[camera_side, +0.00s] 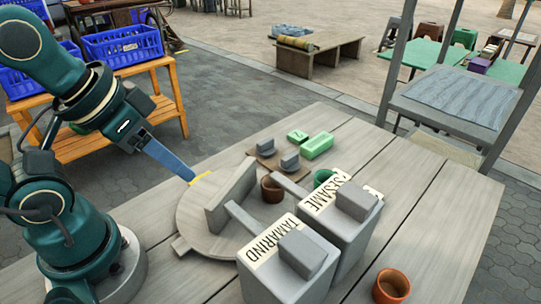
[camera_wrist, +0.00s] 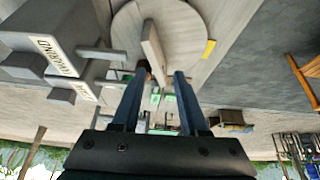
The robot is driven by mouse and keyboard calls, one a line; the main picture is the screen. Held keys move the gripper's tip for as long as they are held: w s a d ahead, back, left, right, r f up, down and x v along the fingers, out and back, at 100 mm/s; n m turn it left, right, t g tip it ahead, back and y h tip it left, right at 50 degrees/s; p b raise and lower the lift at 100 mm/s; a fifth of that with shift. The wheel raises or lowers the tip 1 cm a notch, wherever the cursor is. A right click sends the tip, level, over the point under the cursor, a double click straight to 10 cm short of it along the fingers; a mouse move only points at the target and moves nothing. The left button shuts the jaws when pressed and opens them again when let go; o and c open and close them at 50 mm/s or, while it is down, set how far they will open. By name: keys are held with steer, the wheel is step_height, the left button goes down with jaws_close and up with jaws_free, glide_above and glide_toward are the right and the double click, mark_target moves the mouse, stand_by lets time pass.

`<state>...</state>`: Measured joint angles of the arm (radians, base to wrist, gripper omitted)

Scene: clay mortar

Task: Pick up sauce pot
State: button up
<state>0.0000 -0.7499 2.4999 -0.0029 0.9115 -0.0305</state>
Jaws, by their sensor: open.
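Several small pots could be the sauce pot. A dark brown pot (camera_side: 271,190) stands on the round grey board, and a green pot (camera_side: 322,178) stands behind the grey boxes. An orange-brown pot (camera_side: 392,284) stands near the table's front edge. My gripper (camera_side: 191,177) has long blue fingers and appears near the far left rim of the round board (camera_side: 192,222), apart from the pots. In the wrist view my gripper (camera_wrist: 156,74) is open and empty, with the fingers spread. A brown pot is partly visible there between the fingers, close to the left one.
An upright grey slab (camera_side: 231,197) stands on the board. Grey boxes labelled TAMARIND (camera_side: 290,262) and SESAME (camera_side: 343,220) with handles stand to the right. Green blocks (camera_side: 316,146) and small grey-topped pieces lie behind.

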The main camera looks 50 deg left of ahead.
steer(key=w+d+r+n+g+h, duration=0.2)
steer(key=w+d+r+n+h, duration=0.2)
steer(key=w+d+r+n, duration=0.25)
steer(key=w+d+r+n+g+h, duration=0.1)
steer(key=w+d+n+g+h, duration=0.2)
steer(key=w, duration=0.6)
steer(key=w+a+f+n+h, duration=0.3)
steer(key=w+f+n+h, duration=0.1)
steer(key=w+f, duration=0.35)
steer(key=a+f+n+h, duration=0.1)
steer(key=f, duration=0.2)
steer(key=a+f+n, duration=0.1)
steer(key=f, duration=0.3)
steer(key=w+a+f+n+h, duration=0.1)
steer(key=f, duration=0.3)
steer(key=shift+g+h, duration=0.3)
steer(key=shift+f, duration=0.15)
steer(key=shift+x, duration=2.35)
